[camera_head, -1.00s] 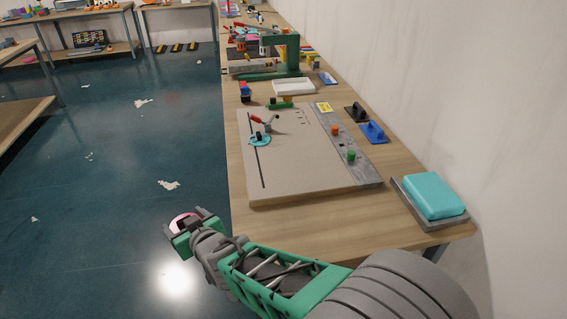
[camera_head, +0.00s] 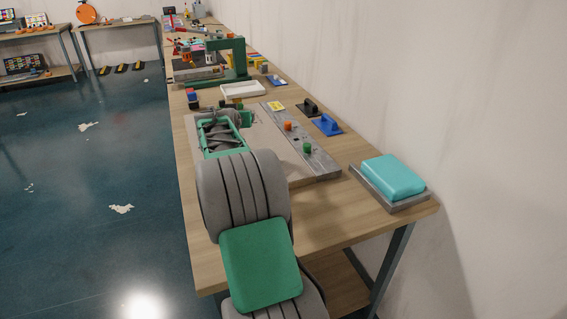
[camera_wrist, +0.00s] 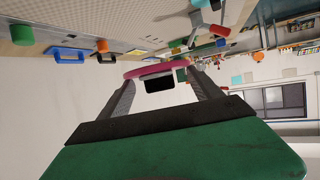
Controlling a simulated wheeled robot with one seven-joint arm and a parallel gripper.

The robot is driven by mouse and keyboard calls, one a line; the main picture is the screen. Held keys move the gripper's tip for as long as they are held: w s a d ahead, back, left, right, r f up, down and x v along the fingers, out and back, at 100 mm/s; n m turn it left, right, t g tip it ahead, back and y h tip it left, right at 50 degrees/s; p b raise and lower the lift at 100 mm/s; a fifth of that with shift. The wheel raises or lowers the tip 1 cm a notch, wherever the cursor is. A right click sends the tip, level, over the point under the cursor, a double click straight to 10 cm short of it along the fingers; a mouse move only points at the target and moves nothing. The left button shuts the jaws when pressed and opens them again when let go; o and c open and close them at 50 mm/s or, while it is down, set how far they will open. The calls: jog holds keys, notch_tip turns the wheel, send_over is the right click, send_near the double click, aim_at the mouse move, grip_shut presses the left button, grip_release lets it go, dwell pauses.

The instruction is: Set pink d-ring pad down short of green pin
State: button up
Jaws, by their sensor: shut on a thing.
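The pink d-ring pad (camera_wrist: 150,70) is between my gripper's fingers in the wrist view. It shows as a pink rim with a black part (camera_wrist: 160,84) in front of it. My gripper (camera_wrist: 161,80) is shut on it, above the board. In the head view my forearm largely covers the gripper, and the pad cannot be made out. The green pin (camera_head: 307,148) stands upright on the grey strip at the board's right side. It also shows in the upside-down wrist view (camera_wrist: 22,35), apart from the pad.
An orange pin (camera_head: 287,126) stands farther along the grey strip (camera_head: 318,162). Black (camera_head: 309,107) and blue (camera_head: 327,125) handled pads lie right of the board. A teal block (camera_head: 391,176) sits near the wall. A red-handled clamp (camera_wrist: 219,30) stands on the board.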

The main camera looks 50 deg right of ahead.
jog(key=s+d+f+p, duration=0.1)
jog(key=s+d+f, duration=0.3)
jog(key=s+d, duration=0.3)
send_over(283, 157)
notch_tip(283, 157, down, 6)
jog(key=shift+s+d+f+p, duration=0.1)
jog(key=shift+p, duration=0.25)
jog(key=shift+f, duration=1.35)
jog(key=o, duration=1.4)
